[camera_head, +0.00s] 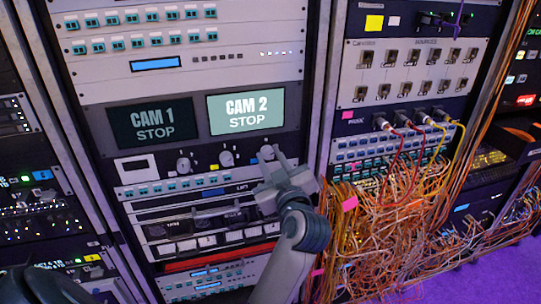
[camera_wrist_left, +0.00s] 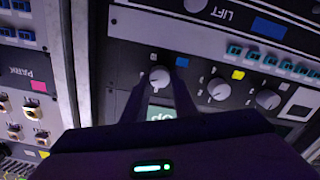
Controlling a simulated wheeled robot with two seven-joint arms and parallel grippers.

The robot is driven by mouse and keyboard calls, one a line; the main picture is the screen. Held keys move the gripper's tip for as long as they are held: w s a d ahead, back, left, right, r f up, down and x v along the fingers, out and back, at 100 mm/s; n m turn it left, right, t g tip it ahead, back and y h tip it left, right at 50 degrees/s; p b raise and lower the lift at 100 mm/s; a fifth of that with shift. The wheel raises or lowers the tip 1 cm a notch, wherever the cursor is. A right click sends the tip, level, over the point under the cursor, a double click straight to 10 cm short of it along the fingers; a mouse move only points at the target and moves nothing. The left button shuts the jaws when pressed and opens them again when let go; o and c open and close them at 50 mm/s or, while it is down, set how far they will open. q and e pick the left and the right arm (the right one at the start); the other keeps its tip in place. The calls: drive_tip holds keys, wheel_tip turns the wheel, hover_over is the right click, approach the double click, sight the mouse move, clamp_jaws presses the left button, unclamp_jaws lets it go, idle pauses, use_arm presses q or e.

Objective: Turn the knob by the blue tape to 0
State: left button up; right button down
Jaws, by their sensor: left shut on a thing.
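The knob by the blue tape (camera_wrist_left: 160,75) is a round grey knob, the leftmost of three in the left wrist view. In the head view the knob (camera_head: 266,152) is the rightmost of the row, partly covered by my gripper. The knob's exact pointer direction is too small to read. My right gripper is out of view.
A middle knob (camera_head: 226,158) with yellow tape (camera_head: 213,168) and another knob (camera_head: 183,165) stand close by in the row. The CAM 2 screen (camera_head: 245,111) is just above. Tangled orange cables (camera_head: 390,225) hang at the right rack.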

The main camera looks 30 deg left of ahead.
use_arm(q)
drive_tip(key=n+p, duration=0.3)
drive_tip(key=shift+n, duration=0.4)
drive_tip(key=n+p, duration=0.2)
drive_tip(key=n, duration=0.1)
drive_tip(key=shift+n, duration=0.4)
drive_tip(key=n+p, duration=0.1)
drive_tip(key=n, duration=0.1)
drive_tip(key=shift+s+f+n, duration=0.1)
drive_tip(key=shift+f+n, duration=0.05)
drive_tip(key=shift+n, duration=0.15)
drive_tip(key=shift+f+n, duration=0.1)
drive_tip(key=shift+n, duration=1.8)
drive_tip(key=o, duration=1)
drive_tip(key=shift+o, duration=0.2)
drive_tip(key=shift+d, duration=0.1)
